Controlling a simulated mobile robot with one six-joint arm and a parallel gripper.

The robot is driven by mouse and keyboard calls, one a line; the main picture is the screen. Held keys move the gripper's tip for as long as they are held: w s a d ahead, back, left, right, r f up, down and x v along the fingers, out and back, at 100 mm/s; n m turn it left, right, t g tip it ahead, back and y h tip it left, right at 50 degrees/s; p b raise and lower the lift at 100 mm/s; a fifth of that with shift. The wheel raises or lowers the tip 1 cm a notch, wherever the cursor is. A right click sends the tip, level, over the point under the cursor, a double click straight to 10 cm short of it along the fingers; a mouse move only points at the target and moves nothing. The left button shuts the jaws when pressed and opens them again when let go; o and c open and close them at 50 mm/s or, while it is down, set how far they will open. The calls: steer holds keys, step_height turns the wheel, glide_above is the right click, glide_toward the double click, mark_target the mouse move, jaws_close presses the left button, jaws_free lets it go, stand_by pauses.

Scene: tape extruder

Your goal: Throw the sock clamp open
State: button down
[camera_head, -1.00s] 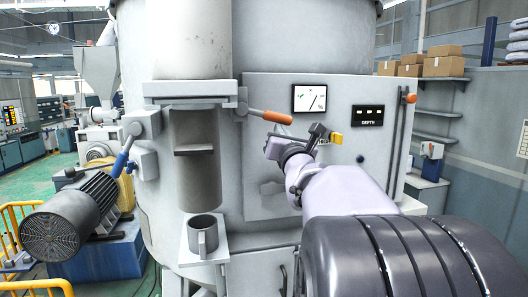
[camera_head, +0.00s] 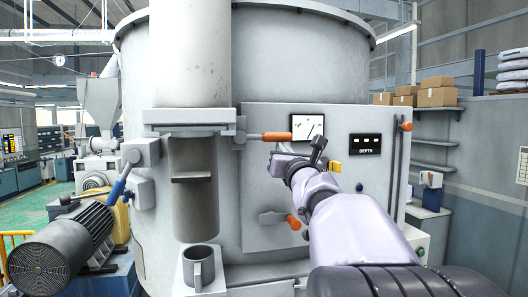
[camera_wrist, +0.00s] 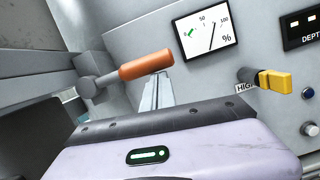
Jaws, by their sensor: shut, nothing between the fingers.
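The sock clamp appears to be the lever with an orange grip (camera_head: 277,137) at the right end of the grey collar (camera_head: 190,117) around the pale vertical tube. The lever points right, about level, in the head view. The orange grip also shows large in the wrist view (camera_wrist: 146,64), left of centre. My gripper (camera_head: 274,163) is shut and empty. It sits just below the orange grip in the head view. Its narrow closed fingers (camera_wrist: 157,93) show below and right of the grip in the wrist view. I cannot tell whether they touch it.
A dial gauge (camera_head: 307,127), a yellow-tipped switch (camera_head: 335,168) and a depth display (camera_head: 366,144) are close by on the panel. A second orange handle (camera_head: 293,222) is lower. A blue-handled lever (camera_head: 118,190) is left. A cup (camera_head: 199,266) stands below the tube.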

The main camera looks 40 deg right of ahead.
steer(key=s+a+f+b, duration=0.5)
steer(key=s+f+b, duration=0.1)
steer(key=s+b, duration=0.2)
steer(key=shift+f, duration=0.25)
steer(key=shift+s+a, duration=0.1)
steer(key=shift+s, duration=0.1)
steer(key=shift+w+f, duration=0.1)
